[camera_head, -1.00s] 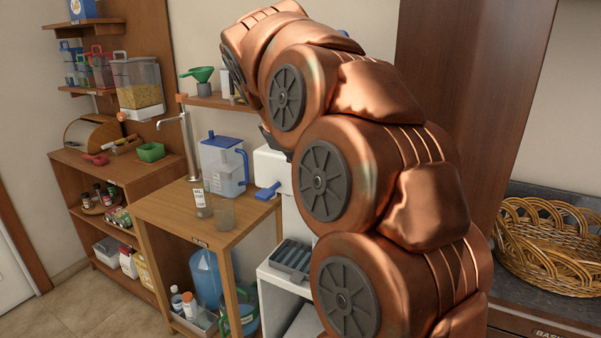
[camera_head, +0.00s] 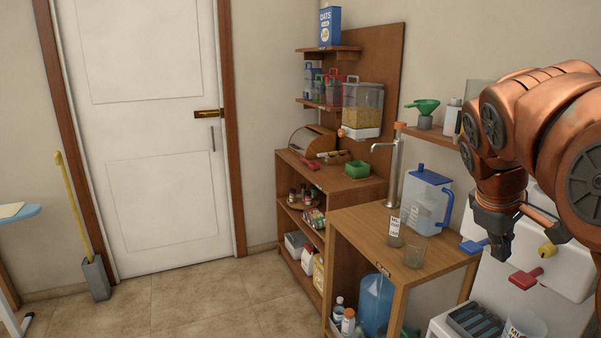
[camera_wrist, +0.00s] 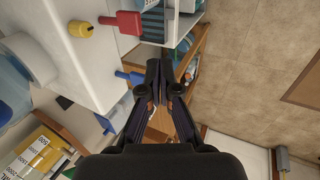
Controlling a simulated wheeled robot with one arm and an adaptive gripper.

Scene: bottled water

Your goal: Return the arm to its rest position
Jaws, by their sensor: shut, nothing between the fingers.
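My copper arm (camera_head: 545,125) is bent at the right edge of the head view. My gripper (camera_head: 499,246) hangs from it, pointing down, in front of the white water dispenser (camera_head: 570,262) with its blue, red and yellow taps. In the wrist view my gripper (camera_wrist: 161,88) has its black fingertips together with nothing between them. The dispenser's red tap (camera_wrist: 122,22) and blue tap (camera_wrist: 130,77) are to the left of the fingers there, apart from them.
A wooden stand (camera_head: 365,226) left of the dispenser holds a blue-lidded pitcher (camera_head: 427,200), a glass (camera_head: 415,252) and a labelled bottle (camera_head: 395,228). A shelf unit (camera_head: 330,185) stands beyond it. The tiled floor (camera_head: 200,305) before the white door (camera_head: 150,150) is clear.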

